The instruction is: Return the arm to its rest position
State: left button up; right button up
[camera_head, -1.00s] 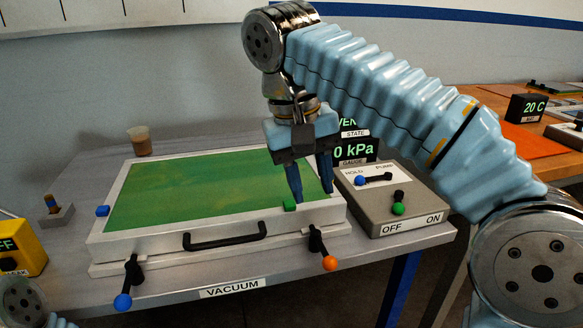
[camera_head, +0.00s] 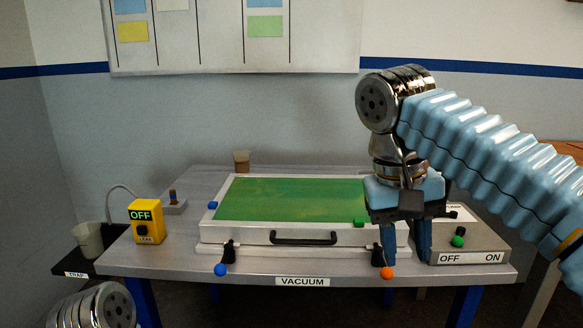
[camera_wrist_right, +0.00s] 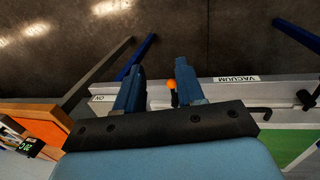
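My right arm comes in from the right in the head view. Its gripper (camera_head: 405,254) points down at the right front of the vacuum box (camera_head: 240,235), beside the orange-knobbed clamp (camera_head: 386,272). Its two blue fingers are apart with nothing between them. The wrist view shows the same open fingers (camera_wrist_right: 159,78) over the table edge and dark floor, with the orange knob (camera_wrist_right: 171,84) just beyond them. The gripper hides part of the box's right end and of the switch panel (camera_head: 470,258). Only a joint of my left arm shows at bottom left; its gripper is out of frame.
The box has a green top (camera_head: 290,200) and a black handle (camera_head: 303,238). A blue-knobbed clamp (camera_head: 221,268) is at its left front. A yellow box reading OFF (camera_head: 145,222) and a grey cup (camera_head: 88,240) stand left. A brown cup (camera_head: 241,161) stands behind. Open floor lies before the table.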

jog(key=w+a+f+n+y, duration=0.1)
jog(key=w+a+f, duration=0.25)
jog(key=f, duration=0.55)
jog(key=w+a+f+n, duration=0.15)
jog(key=w+f, duration=0.35)
jog(key=f, duration=0.5)
notch_tip(320, 180, down, 18)
jog(key=a+y, duration=0.2)
jog(key=y, duration=0.1)
jog(key=s+f+m+y, duration=0.1)
jog(key=s+f, duration=0.7)
jog(key=f, duration=0.3)
jog(key=s+d+f+m+y, duration=0.1)
jog(key=s+f+m, duration=0.1)
jog(key=s+f, duration=0.7)
notch_tip(320, 180, down, 3)
jog(key=shift+s+d+t, duration=0.15)
jog(key=shift+d+t, duration=0.1)
jog(key=shift+t, duration=0.15)
jog(key=shift+m+y, duration=0.25)
jog(key=shift+y, duration=0.05)
